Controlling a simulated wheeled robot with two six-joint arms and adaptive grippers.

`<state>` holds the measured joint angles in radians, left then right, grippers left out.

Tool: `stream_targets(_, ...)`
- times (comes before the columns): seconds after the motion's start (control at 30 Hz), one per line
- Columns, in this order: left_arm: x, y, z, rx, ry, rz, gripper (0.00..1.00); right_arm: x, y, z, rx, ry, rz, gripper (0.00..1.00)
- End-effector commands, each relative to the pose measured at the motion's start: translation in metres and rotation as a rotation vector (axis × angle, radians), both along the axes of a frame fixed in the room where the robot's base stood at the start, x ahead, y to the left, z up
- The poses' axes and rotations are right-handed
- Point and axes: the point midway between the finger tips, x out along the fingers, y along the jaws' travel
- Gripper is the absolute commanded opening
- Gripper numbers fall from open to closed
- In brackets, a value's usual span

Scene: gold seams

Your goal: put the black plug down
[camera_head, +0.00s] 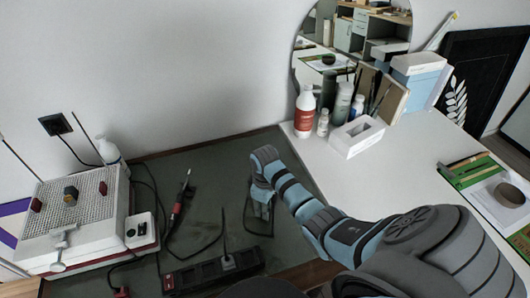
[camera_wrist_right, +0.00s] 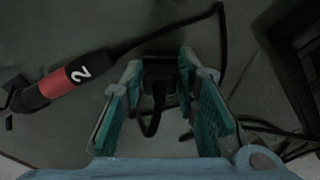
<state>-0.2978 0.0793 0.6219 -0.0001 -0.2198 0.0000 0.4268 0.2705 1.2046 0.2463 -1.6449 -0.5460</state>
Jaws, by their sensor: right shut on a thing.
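My right gripper (camera_head: 261,203) reaches down over the dark green mat (camera_head: 290,240). In the right wrist view, its two teal fingers (camera_wrist_right: 161,72) are closed on the black plug (camera_wrist_right: 157,82), which sits between the fingertips. A black cable loops from the plug below the fingers. In the head view the plug is mostly hidden by the gripper, and its cable (camera_head: 246,222) hangs beside it. I cannot tell whether the plug touches the mat. My left gripper is not in view.
A soldering iron (camera_head: 180,196) lies left of the gripper; its red-and-black handle (camera_wrist_right: 65,83) shows in the wrist view. A black power strip (camera_head: 205,275) with a plug lies at the front. A perforated-top station (camera_head: 85,210) stands left. Bottles and a white box (camera_head: 357,137) stand right.

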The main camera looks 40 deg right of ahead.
Motion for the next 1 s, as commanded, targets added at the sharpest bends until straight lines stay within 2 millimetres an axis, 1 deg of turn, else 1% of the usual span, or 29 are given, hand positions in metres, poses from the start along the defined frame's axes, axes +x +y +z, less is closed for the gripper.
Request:
stream_targets(0.03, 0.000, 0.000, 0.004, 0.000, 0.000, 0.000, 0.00, 0.001, 0.000, 0.004, 0.000, -0.001, 0.000, 0.00)
stream_targets(0.13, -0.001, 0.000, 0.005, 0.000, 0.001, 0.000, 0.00, 0.001, 0.000, 0.005, 0.000, -0.001, 0.000, 0.00)
stream_targets(0.6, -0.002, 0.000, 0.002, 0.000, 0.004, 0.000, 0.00, 0.000, 0.000, -0.007, 0.000, -0.001, 0.000, 0.00)
stream_targets(0.63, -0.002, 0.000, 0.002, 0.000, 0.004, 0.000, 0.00, 0.000, 0.000, -0.006, 0.000, -0.001, 0.000, 0.29)
stream_targets(0.73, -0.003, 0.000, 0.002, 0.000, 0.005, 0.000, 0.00, 0.000, 0.000, -0.006, 0.000, -0.001, 0.000, 0.45)
stream_targets(0.77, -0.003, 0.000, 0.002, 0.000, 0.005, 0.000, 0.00, 0.000, 0.000, -0.006, 0.000, -0.001, 0.000, 0.48)
stream_targets(1.0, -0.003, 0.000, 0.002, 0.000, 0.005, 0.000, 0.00, 0.000, 0.000, -0.006, 0.000, -0.001, 0.000, 0.48)
